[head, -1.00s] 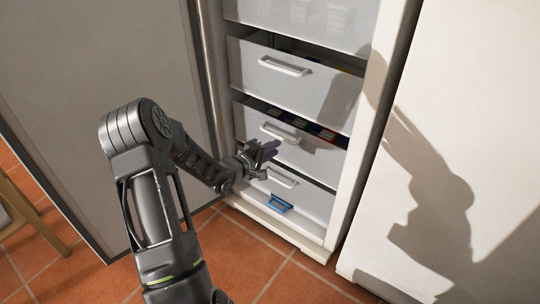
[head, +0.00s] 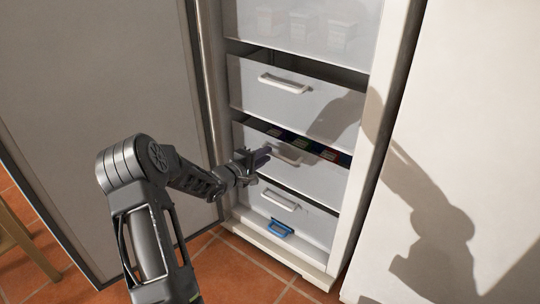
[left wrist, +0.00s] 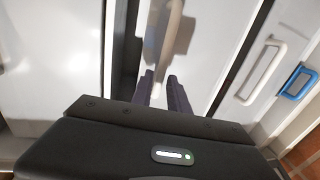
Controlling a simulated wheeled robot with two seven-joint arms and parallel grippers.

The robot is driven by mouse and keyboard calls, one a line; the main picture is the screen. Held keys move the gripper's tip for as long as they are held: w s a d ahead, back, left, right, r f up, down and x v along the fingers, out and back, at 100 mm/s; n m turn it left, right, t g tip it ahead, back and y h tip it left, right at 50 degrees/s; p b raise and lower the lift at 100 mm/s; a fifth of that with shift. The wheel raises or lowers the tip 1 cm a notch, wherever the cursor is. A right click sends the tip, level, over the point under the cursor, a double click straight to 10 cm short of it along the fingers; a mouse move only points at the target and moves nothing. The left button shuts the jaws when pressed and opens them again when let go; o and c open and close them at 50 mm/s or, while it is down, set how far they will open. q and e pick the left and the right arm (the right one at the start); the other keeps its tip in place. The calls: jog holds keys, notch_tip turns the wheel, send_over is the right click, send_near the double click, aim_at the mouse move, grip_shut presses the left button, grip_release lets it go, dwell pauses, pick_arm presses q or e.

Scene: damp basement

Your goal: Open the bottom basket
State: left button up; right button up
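The bottom basket (head: 312,222) is the lowest pale front in the open freezer cabinet, seated level inside the frame. Its white bar handle (head: 280,200) is in plain sight, and it also shows at right in the left wrist view (left wrist: 262,68). My left gripper (head: 264,156) is in front of the basket above, near that basket's white handle (head: 290,154), which it partly hides. In the left wrist view its two dark fingers (left wrist: 162,92) stand a little apart with nothing seen between them. The right gripper is not in view.
A blue handle-like piece (head: 281,228) sits low on the bottom basket's front. The open freezer door (head: 110,80) stands at left, a white panel (head: 470,130) at right. Coloured packages (head: 300,145) show in the basket above. Tiled floor (head: 235,270) lies clear in front.

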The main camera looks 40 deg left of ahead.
pick_arm(q)
jog(key=shift+b+x, duration=0.35)
jog(key=shift+x, duration=1.4)
jog(key=shift+c, duration=0.2)
grip_shut()
